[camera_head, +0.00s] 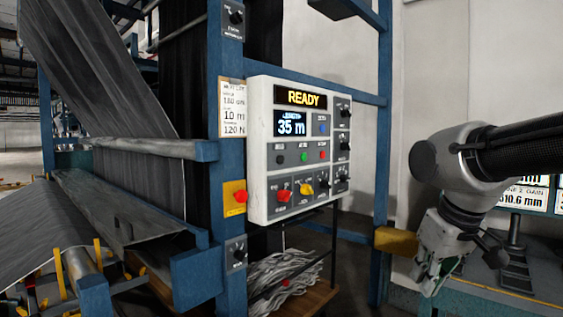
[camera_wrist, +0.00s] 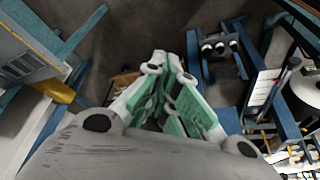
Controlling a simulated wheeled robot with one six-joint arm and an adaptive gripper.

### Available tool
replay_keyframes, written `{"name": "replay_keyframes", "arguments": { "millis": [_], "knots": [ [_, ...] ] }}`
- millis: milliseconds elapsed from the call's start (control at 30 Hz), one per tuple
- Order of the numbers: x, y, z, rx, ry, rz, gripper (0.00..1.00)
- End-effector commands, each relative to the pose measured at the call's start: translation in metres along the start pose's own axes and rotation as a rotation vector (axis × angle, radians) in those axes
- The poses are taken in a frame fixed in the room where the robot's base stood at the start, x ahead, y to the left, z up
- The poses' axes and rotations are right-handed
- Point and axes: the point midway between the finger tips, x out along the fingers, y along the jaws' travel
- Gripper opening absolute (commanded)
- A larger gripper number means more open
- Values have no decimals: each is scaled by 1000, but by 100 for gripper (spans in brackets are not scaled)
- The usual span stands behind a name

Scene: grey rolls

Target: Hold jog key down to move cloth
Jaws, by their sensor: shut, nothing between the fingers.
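A pale control panel (camera_head: 258,150) hangs on a blue post in the head view. Its upper display (camera_head: 300,97) reads READY and its lower screen (camera_head: 291,124) reads 35 m. A row holds a dark button (camera_head: 281,159), a green button (camera_head: 304,156) and a red button (camera_head: 322,155); a blue button (camera_head: 322,129) sits above. I cannot read which is the jog key. Dark grey cloth (camera_head: 95,65) slopes down at the left. My gripper (camera_head: 430,284) is shut and empty, low and right of the panel, apart from it. Its green-padded fingers fill the wrist view's middle (camera_wrist: 172,75).
Red and yellow knobs (camera_head: 306,189) sit low on the panel. A red stop button (camera_head: 240,196) is on a yellow box left of it. A blue upright (camera_head: 383,150) stands between panel and my arm. Scrap strips (camera_head: 285,275) lie below. A desk (camera_head: 500,295) with screens stands right.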

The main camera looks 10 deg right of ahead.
Motion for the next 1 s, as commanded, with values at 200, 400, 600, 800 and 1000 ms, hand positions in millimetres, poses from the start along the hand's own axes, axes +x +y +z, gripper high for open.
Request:
{"name": "replay_keyframes", "arguments": {
  "millis": [200, 400, 600, 800, 1000],
  "knots": [
    [5, -3, -1, -15, -20, -6, 0],
    [21, -12, -31, -89, -103, -1, 0],
    [31, -18, -130, -374, -16, 66, 0],
    [33, -35, -229, -741, 126, 146, 0],
    [17, -58, -322, -1137, 298, 271, 0]
  ]
}}
